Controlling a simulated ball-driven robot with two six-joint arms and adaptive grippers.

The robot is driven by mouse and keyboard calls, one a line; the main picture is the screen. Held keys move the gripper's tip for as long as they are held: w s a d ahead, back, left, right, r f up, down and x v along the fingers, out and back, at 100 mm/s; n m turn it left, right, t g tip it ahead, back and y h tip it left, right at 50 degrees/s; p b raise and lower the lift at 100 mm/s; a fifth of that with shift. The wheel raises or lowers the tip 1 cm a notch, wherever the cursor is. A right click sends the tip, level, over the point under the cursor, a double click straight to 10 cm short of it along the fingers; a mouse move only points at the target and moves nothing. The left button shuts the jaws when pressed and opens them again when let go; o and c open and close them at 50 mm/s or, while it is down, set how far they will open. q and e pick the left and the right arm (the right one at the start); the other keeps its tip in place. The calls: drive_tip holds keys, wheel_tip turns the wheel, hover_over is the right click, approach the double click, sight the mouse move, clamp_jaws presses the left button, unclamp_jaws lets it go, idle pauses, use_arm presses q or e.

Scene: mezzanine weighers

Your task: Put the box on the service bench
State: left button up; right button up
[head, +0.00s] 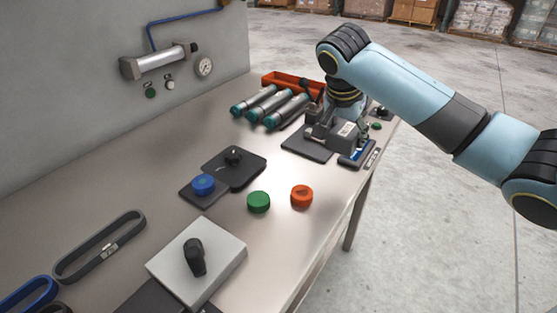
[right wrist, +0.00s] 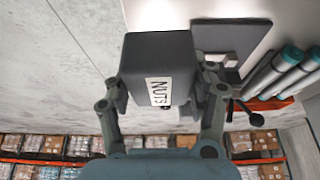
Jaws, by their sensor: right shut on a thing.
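The box is dark grey with a white label reading NUTS in the right wrist view (right wrist: 158,58). In the head view the box (head: 346,138) is partly hidden by my gripper, near the bench's right far edge. My right gripper (right wrist: 163,92) is shut on it, one finger on each side; it also shows in the head view (head: 338,124). The service bench (head: 125,180) is a long metal-topped table. I cannot tell whether the box touches the bench top. My left gripper is not in view.
Close to the box are a dark plate (head: 305,146), a blue-edged item (head: 355,158), teal-ended cylinders (head: 270,108) and a red tray (head: 285,80). Green (head: 259,202) and orange (head: 301,195) round pieces stand nearer.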

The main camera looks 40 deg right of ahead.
hover_over(302, 165)
drive_tip(key=a, duration=0.1)
drive_tip(key=f, duration=0.6)
drive_tip(key=shift+s+a, duration=0.2)
drive_tip(key=shift+s, duration=0.05)
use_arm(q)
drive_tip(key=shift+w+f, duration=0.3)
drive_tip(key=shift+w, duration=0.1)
use_arm(e)
drive_tip(key=shift+w+f, duration=0.1)
drive_tip(key=shift+f, duration=1.95)
use_arm(q)
drive_tip(key=shift+b, duration=0.3)
use_arm(e)
drive_tip(key=o, duration=1.4)
drive_tip(key=shift+f, duration=0.1)
drive_tip(key=shift+o, duration=0.2)
use_arm(q)
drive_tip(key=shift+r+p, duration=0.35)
drive_tip(key=shift+p, duration=0.05)
use_arm(e)
drive_tip(key=v, duration=1.2)
